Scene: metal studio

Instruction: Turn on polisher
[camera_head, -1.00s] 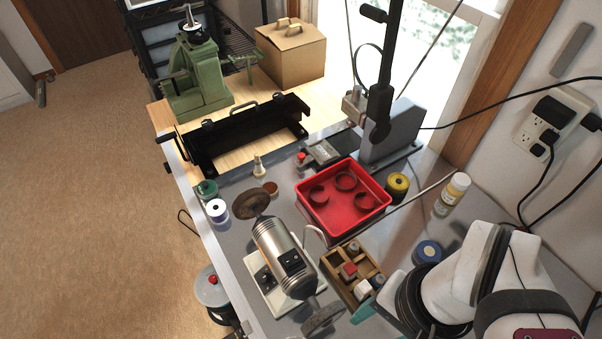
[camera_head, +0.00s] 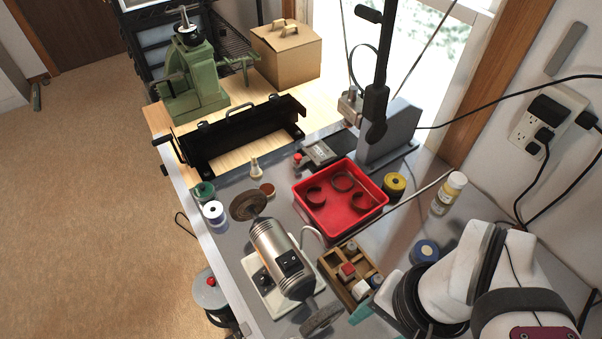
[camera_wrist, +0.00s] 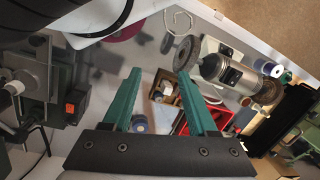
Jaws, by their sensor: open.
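The polisher (camera_head: 283,258) is a silver cylinder motor with a dark wheel at each end, on a pale base on the grey bench. In the wrist view the polisher (camera_wrist: 228,72) lies at upper right, beyond my fingers, with a clear gap. My gripper (camera_wrist: 160,88) shows two teal fingers set wide apart with nothing between them. In the head view only a teal fingertip (camera_head: 362,312) shows, right of the polisher's near wheel (camera_head: 321,318). I cannot tell the switch's position.
Close to the polisher are a wooden box of small blocks (camera_head: 333,275), a red tray with dark rings (camera_head: 322,224) and several spools (camera_head: 214,212). A black bending machine (camera_head: 243,136) is farther back.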

